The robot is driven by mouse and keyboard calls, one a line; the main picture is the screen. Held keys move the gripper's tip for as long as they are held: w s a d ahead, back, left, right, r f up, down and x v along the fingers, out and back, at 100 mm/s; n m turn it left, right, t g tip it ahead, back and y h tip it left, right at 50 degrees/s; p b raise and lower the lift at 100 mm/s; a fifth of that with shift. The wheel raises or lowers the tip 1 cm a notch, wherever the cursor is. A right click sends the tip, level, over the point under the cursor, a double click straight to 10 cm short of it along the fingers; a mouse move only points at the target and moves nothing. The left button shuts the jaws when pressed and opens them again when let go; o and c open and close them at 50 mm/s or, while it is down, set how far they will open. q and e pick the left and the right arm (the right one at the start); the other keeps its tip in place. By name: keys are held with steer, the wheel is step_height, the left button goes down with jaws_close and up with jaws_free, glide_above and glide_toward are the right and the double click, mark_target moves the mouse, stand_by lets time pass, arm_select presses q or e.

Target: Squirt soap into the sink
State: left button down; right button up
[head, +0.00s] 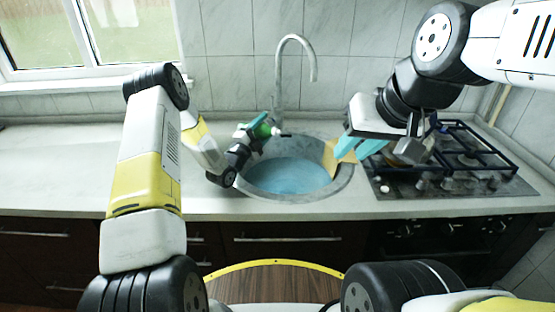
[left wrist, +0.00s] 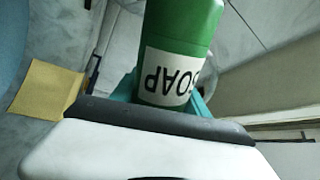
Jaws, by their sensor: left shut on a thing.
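My left gripper (head: 254,130) is shut on the green soap bottle (head: 262,130), above the back left rim of the sink. The bottle is tipped almost level, its dark nozzle pointing right. The left wrist view shows the bottle (left wrist: 182,45) between teal fingers, with its SOAP label upside down. The round grey sink (head: 347,178) is set in the counter and has blue water (head: 288,177) in it. No soap stream can be made out. My right gripper (head: 358,147) is at the sink's right side, its teal fingers apart with nothing visible between them.
A tan sponge-like piece (head: 331,158) is at the sink's right rim, close to my right fingers; it also shows in the left wrist view (left wrist: 46,90). A tap (head: 279,75) arches behind the sink. A gas hob (head: 465,165) is on the right. The left counter (head: 60,170) is clear.

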arm_select(q)
steer(key=shift+w+a+m+h+p, duration=0.2)
steer(key=shift+m+h+p, duration=0.15)
steer(key=shift+m, duration=0.55)
stand_by(1.6)
steer(key=shift+m+g+h, duration=0.25)
steer(key=shift+m+g, duration=0.15)
steer(key=shift+m, duration=0.2)
stand_by(2.0)
